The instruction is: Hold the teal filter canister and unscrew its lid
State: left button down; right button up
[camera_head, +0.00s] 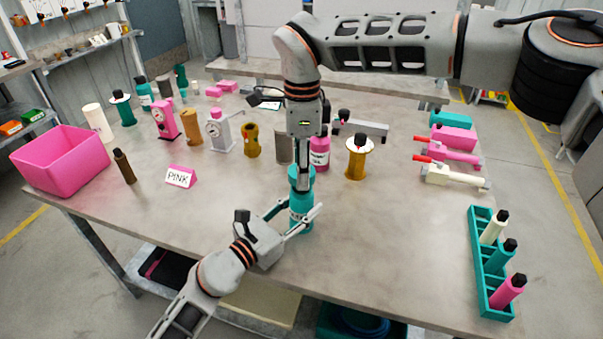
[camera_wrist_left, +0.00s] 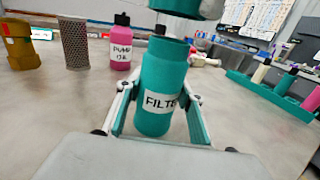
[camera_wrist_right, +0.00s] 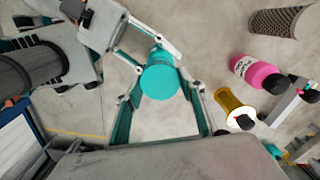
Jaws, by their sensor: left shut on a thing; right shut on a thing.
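The teal filter canister (camera_head: 301,224) stands upright near the table's front middle. My left gripper (camera_head: 292,218) is shut around its body from the front. In the left wrist view the canister (camera_wrist_left: 160,82) shows a white FILTER label, partly covered by a finger. Its teal lid (camera_wrist_left: 198,8) appears above the canister's top with a gap between them, cut by the frame's edge. My right gripper (camera_head: 301,172) points down from above and is shut on the lid. In the right wrist view the round lid (camera_wrist_right: 160,84) sits between the fingertips, hiding most of the canister.
A pink bottle (camera_head: 320,153) and a yellow filter with a white flange (camera_head: 356,160) stand close behind. A teal rack (camera_head: 476,250) with several bottles is at the right. A pink bin (camera_head: 60,160) and PINK sign (camera_head: 181,176) are left. The front table is clear.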

notch_tip(320, 180, up, 2)
jog(key=shift+r, duration=0.1)
pick_arm(q)
jog(key=c, duration=1.3)
grip_release()
jog(key=shift+o, duration=0.2)
